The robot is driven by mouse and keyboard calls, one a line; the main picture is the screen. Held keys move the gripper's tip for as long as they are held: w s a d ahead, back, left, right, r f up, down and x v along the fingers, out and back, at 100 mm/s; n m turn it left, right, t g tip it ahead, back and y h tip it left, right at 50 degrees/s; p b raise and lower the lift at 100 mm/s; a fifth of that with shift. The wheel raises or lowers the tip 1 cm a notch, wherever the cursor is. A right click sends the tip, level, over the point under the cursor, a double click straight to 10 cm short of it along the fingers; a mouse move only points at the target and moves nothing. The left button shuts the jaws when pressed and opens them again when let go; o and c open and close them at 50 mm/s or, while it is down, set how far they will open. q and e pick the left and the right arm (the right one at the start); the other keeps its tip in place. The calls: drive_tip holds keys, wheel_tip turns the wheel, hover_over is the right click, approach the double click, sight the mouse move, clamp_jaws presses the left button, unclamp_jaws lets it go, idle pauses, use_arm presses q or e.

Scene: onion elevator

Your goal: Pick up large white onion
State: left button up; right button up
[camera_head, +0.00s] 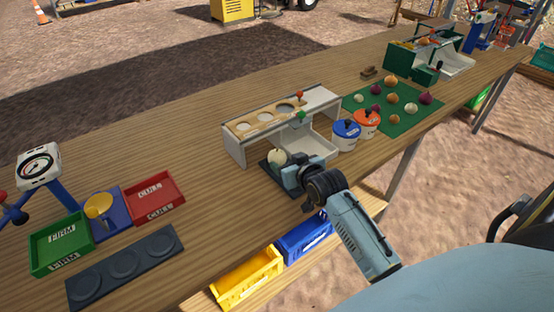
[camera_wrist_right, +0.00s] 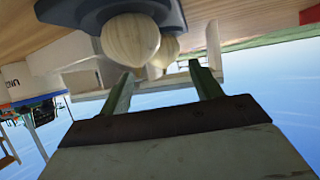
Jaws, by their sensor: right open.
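A pale white onion (camera_head: 277,157) sits on a dark base (camera_head: 265,164) in front of the white and wooden sizing stand (camera_head: 262,122). In the right wrist view, which looks upside down, a large white onion (camera_wrist_right: 130,40) rests in a dark holder (camera_wrist_right: 88,10). A second pale onion (camera_wrist_right: 169,50) shows partly behind it. My right gripper (camera_head: 290,170) is right beside the onion in the head view and partly covers the base. In the wrist view its two green-grey fingers (camera_wrist_right: 164,82) are apart, with nothing between them. My left gripper is not in view.
White buckets with a blue lid (camera_head: 347,129) and an orange lid (camera_head: 367,118) stand just right of the stand. Several onions lie on a green mat (camera_head: 398,121). Green (camera_head: 61,245) and red (camera_head: 155,197) trays and a dial scale (camera_head: 39,166) are at left.

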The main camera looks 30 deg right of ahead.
sight(280, 157)
drive_tip(key=shift+b+x, duration=0.7)
drive_tip(key=shift+x, duration=2.25)
drive_tip(key=shift+a, duration=0.2)
drive_tip(key=c, duration=0.8)
drive_tip(key=shift+r, duration=0.1)
